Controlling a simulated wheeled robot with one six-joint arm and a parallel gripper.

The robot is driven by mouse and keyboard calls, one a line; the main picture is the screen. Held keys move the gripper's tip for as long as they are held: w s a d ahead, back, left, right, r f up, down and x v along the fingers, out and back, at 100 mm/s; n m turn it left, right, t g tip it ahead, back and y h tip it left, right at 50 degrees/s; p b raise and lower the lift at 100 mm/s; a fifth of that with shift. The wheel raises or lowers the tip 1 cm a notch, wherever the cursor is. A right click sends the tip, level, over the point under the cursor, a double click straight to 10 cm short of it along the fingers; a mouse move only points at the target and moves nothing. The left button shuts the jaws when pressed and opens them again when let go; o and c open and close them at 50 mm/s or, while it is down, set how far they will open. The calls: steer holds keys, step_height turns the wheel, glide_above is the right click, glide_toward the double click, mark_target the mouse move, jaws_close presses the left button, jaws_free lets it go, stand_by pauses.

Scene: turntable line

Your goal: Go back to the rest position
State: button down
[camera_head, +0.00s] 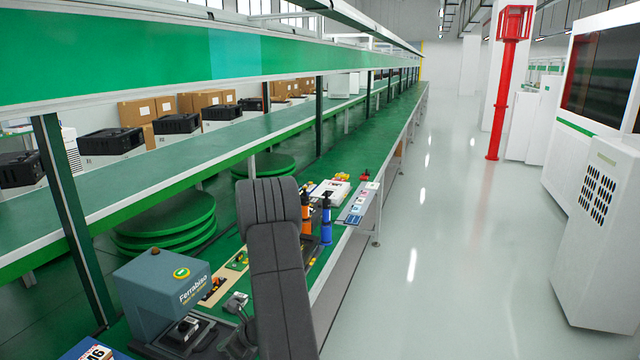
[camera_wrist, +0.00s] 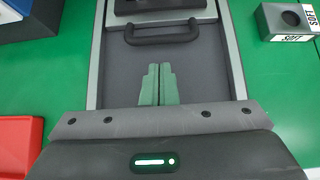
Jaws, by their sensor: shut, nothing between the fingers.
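My gripper (camera_wrist: 158,85) shows in the wrist view. Its two grey-green fingers are together, with nothing between them. They are over a dark grey panel (camera_wrist: 205,65) with pale metal side rails. A black handle (camera_wrist: 162,37) lies beyond the fingertips; the height of the fingers above the panel is hard to tell. In the head view my dark arm stands over the green bench, and I cannot make out the fingers there.
In the head view, a blue-grey Ferrabino machine (camera_head: 150,292) stands left of my arm. Orange (camera_head: 306,218) and blue (camera_head: 326,222) tools stand right of it. In the wrist view, a SOFT box (camera_wrist: 285,20) is upper right and a red bin (camera_wrist: 18,140) lower left. The right aisle is clear.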

steer(key=s+d, duration=0.3)
steer(key=d, duration=0.5)
steer(key=s+d, duration=0.3)
steer(key=d, duration=0.4)
steer(key=v, duration=0.8)
steer(key=shift+d, duration=0.55)
